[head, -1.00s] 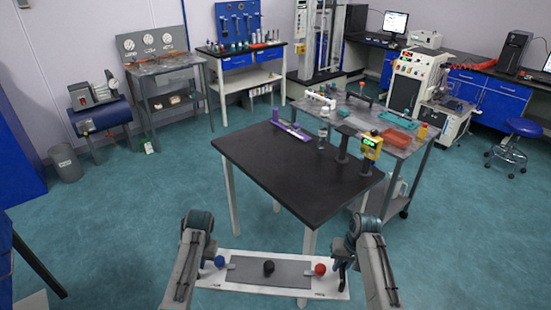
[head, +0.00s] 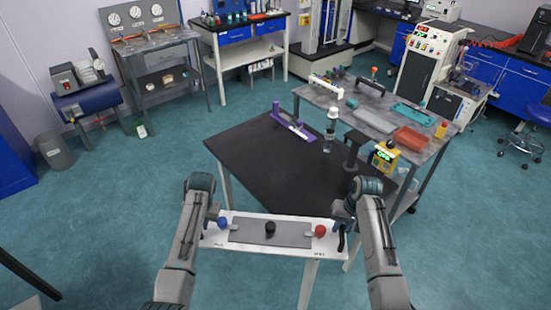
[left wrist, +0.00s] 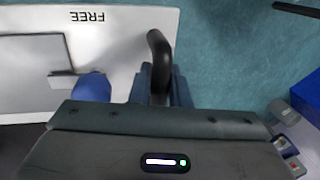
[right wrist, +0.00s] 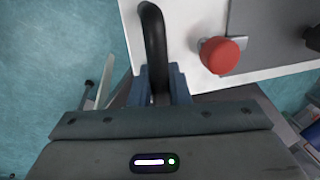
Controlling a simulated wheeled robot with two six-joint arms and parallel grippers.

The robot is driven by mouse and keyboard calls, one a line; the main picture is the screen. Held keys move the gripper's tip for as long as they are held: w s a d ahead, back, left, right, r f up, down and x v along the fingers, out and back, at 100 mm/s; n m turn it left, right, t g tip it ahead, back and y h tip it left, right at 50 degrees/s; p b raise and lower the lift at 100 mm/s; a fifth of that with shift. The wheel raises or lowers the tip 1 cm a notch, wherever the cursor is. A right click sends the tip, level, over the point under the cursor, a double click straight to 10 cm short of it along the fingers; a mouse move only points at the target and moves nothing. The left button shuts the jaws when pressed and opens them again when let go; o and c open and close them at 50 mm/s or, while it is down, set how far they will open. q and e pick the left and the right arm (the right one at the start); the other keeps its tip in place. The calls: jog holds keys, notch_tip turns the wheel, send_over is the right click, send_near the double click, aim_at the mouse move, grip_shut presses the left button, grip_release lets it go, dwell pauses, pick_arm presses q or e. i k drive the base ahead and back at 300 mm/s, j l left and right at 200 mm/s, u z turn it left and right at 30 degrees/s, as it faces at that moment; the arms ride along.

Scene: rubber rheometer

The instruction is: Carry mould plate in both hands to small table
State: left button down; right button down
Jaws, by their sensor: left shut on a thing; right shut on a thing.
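The mould plate (head: 270,242) is a long white board with a grey panel and blue, black and red knobs. It looks roughly level and overlaps the near edge of the black-topped table (head: 240,150) in the head view; the gap between them cannot be told. My left gripper (left wrist: 162,85) is shut on the black handle (left wrist: 158,55) at the plate's blue-knob end. My right gripper (right wrist: 160,85) is shut on the black handle (right wrist: 154,35) at its red-knob end. In the head view, my arms partly hide both fingertips.
On the black table stand a purple holder (head: 290,124), a bottle (head: 329,138) and a dark stand with a yellow device (head: 384,157). The near-left tabletop is clear. A grey trolley (head: 357,102) with trays stands behind at right.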

aim_at(274, 172)
jog(key=i, duration=1.15)
